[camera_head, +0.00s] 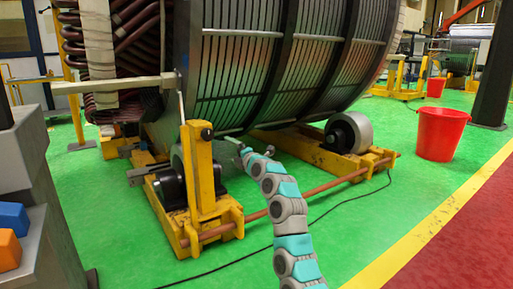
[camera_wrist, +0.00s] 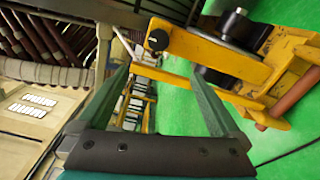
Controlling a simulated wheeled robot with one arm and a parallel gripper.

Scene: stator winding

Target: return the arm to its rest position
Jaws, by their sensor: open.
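My arm (camera_head: 285,207), grey with teal bands, rises from the bottom of the head view and bends up and left. It ends in my gripper (camera_head: 236,144), which is small there, just right of the yellow post of a roller stand and in front of the lower stator. In the wrist view my gripper (camera_wrist: 160,75) shows two long dark green fingers spread wide apart. Nothing is held between them. The yellow stand, windings and green floor show past the fingers.
The large ribbed stator (camera_head: 240,75) rests above yellow roller stands (camera_head: 205,175). A copper-coloured rod (camera_head: 300,193) runs low between the stands. A red bucket (camera_head: 441,135) stands right. Orange and blue blocks (camera_head: 8,250) are at lower left.

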